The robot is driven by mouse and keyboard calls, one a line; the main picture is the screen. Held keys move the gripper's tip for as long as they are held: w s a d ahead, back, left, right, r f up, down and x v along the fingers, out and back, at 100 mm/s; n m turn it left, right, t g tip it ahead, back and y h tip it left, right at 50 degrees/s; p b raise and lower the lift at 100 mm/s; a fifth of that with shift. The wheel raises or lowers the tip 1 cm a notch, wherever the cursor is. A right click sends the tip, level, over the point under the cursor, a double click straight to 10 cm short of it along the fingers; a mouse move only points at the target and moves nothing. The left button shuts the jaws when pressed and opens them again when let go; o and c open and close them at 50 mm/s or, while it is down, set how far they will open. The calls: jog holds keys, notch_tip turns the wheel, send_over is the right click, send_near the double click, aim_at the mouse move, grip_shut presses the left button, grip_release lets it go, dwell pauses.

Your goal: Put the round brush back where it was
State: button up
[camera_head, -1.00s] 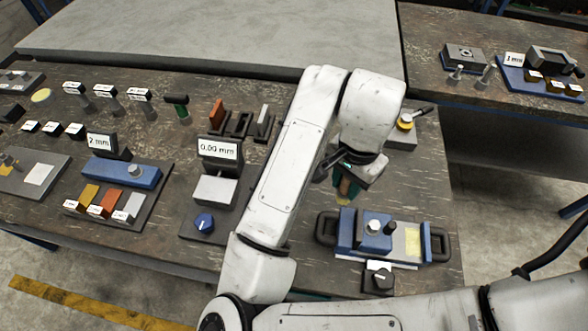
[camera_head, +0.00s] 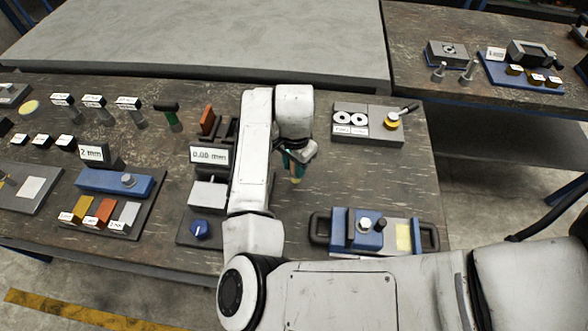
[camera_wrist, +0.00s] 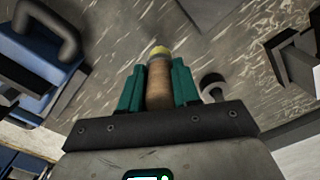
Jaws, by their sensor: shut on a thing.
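The round brush shows in the wrist view as a brown, wood-like cylinder with a yellow end (camera_wrist: 159,80). My gripper (camera_wrist: 158,88) is shut on it, with a green finger on each side. In the head view my gripper (camera_head: 296,163) is above the middle of the dark table, between the 0.00 mm gauge stand and the blue fixture. Only the brush's yellow end (camera_head: 296,180) shows clearly there; the rest is mostly hidden by the fingers and wrist.
The blue fixture with black handles (camera_head: 358,230) stands front right. A grey block with two white rings (camera_head: 367,122) and a yellow-collared knob is behind it. The gauge stand (camera_head: 208,193) is left of my arm. Bare table (camera_head: 345,180) lies between the block and fixture.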

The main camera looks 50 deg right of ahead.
aim_at(294, 172)
jog(key=shift+w+f+p, duration=0.1)
jog(key=shift+f+p, duration=0.35)
jog(key=shift+f, duration=1.25)
jog(key=o, duration=1.1)
jog(key=shift+f, duration=0.1)
jog(key=shift+c, duration=0.2)
notch_tip(294, 172, up, 12)
jog(key=shift+d+r+b, duration=0.1)
jog(key=shift+r+b, duration=0.05)
jog(key=shift+b, duration=0.8)
